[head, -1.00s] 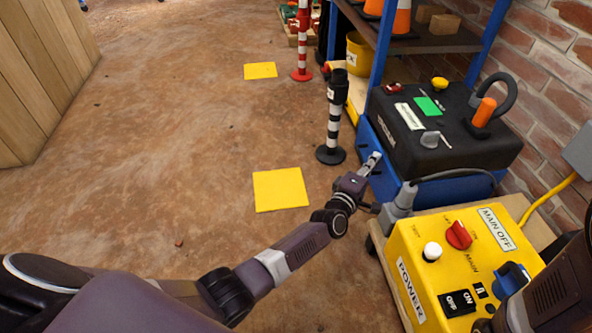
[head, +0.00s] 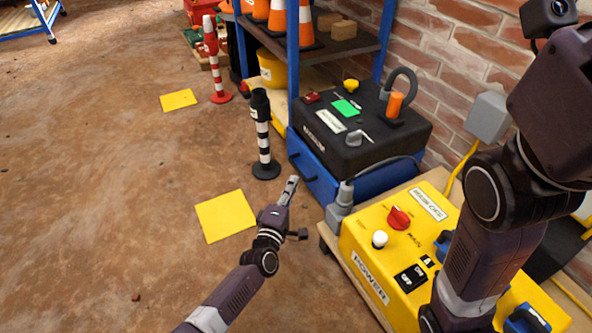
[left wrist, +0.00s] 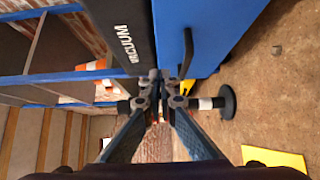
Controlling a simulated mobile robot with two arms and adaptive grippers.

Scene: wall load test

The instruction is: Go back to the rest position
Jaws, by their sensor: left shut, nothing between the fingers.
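My left gripper (head: 289,190) is shut and empty in the head view. It hangs over the bare floor, in front of the blue base of the black vacuum unit (head: 350,140) and right of a yellow floor square (head: 226,216). In the left wrist view its fingers (left wrist: 158,80) meet at the picture's middle, with the blue vacuum base (left wrist: 190,35) beyond them. My right arm crosses the right side of the head view, and its gripper does not show clearly.
A yellow power box (head: 375,262) stands at lower right. A black-and-white post (head: 263,140) stands just beyond my left gripper. A red-and-white post (head: 214,65) and a second yellow square (head: 178,100) are farther back. A blue-framed shelf (head: 340,42) lines the brick wall. Floor at left is open.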

